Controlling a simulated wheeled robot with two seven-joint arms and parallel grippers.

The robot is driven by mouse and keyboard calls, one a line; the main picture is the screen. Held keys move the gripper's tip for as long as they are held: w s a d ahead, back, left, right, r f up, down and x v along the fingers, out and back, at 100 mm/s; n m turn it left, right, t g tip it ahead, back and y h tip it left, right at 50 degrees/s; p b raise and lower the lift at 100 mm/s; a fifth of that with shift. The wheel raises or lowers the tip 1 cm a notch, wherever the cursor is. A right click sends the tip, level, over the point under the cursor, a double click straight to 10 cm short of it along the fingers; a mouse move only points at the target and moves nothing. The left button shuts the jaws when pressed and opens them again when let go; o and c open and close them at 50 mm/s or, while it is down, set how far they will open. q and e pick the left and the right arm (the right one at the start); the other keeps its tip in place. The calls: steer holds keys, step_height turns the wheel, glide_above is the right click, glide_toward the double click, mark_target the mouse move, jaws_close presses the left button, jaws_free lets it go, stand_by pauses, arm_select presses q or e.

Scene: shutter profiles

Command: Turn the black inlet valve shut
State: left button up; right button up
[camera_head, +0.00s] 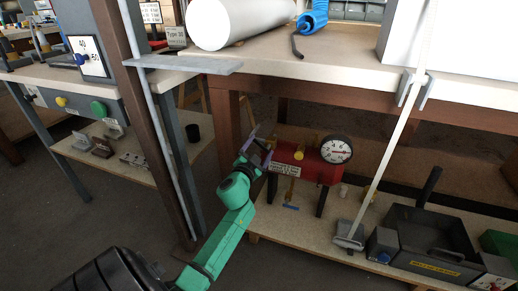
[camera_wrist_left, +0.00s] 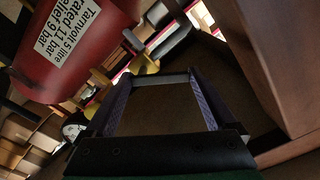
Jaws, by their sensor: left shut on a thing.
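The red air tank (camera_head: 308,166) stands on the low shelf under the bench, with a round gauge (camera_head: 337,149) at its right end. The tank and its label also show at the upper left of the left wrist view (camera_wrist_left: 95,30). My left gripper (camera_head: 262,146) is at the tank's left end. In the left wrist view its purple fingers (camera_wrist_left: 161,82) are apart, and a dark bar (camera_wrist_left: 160,78) spans their tips. This looks like the black inlet valve's handle, held between them. In the head view the gripper hides the valve. My right gripper is not in view.
The bench top (camera_head: 290,68) overhangs the tank, with a wooden leg (camera_head: 226,112) close to the left of my gripper. A yellow knob (camera_head: 299,153) is on the tank's front. A pale leaning pole (camera_head: 392,150) and a dark tray (camera_head: 430,240) are to the right.

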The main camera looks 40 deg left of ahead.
arm_select(q)
steer(key=m, duration=0.3)
steer(key=d+m, duration=0.1)
steer(key=m, duration=0.6)
steer(key=shift+w+d+r+m, duration=0.3)
steer(key=shift+d+r, duration=0.05)
steer(key=shift+d, duration=0.05)
steer(key=o, duration=1.1)
steer(key=shift+c, duration=0.2)
steer(key=shift+r, duration=0.1)
steer(key=v, duration=1.4)
steer(key=shift+s+d, duration=0.2)
steer(key=shift+s, duration=0.1)
